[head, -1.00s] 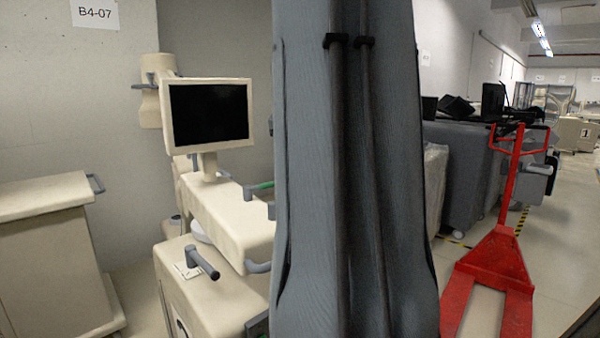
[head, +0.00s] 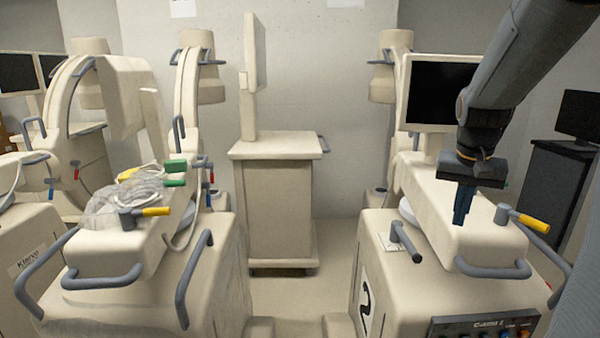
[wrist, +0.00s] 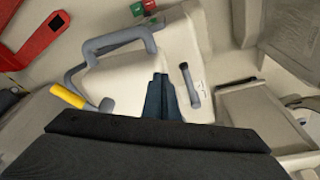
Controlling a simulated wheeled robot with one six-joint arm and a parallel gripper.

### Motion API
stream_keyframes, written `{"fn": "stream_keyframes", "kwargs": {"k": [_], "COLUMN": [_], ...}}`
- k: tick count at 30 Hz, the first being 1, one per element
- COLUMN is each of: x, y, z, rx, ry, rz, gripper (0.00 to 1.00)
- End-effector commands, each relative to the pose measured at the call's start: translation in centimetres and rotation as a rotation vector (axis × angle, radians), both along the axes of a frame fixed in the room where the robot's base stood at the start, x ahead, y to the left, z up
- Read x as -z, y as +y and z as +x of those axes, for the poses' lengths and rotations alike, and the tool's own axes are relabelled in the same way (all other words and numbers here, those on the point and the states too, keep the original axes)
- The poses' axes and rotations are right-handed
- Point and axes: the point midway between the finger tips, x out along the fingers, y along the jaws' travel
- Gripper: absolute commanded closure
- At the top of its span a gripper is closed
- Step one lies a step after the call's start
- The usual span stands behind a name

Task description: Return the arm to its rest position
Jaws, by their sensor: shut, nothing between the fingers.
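My gripper (head: 463,208) hangs at the end of my dark grey arm on the right of the head view, pointing down. It is shut and empty, over the cream top of the right-hand cart (head: 455,205). In the wrist view its blue-grey fingers (wrist: 162,95) are together in front of the cart's cream body, between a grey curved rail (wrist: 120,42) and a short grey lever (wrist: 190,85). I cannot tell how far above the cart the fingertips are.
A left cart (head: 120,250) carries a crumpled clear cover (head: 115,205) with cables. A cream cabinet (head: 277,195) with an edge-on screen stands between the carts. A monitor (head: 440,90) stands behind my gripper. A yellow-tipped handle (head: 525,218) is close on its right. Floor shows in the gap between the carts.

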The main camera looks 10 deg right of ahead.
Motion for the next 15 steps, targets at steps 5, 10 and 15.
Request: {"fn": "stream_keyframes", "kwargs": {"k": [5, 10, 15], "x": [6.0, 10.6, 13.3], "y": [11.1, 19.5, 23.9], "z": [-2.3, -6.9, -11.1], "rx": [-0.252, -0.471, -0.611], "ry": [0.054, 0.103, 0.135], "rz": [0.033, 0.053, 0.062], "gripper": [1.00, 1.00, 1.00]}}
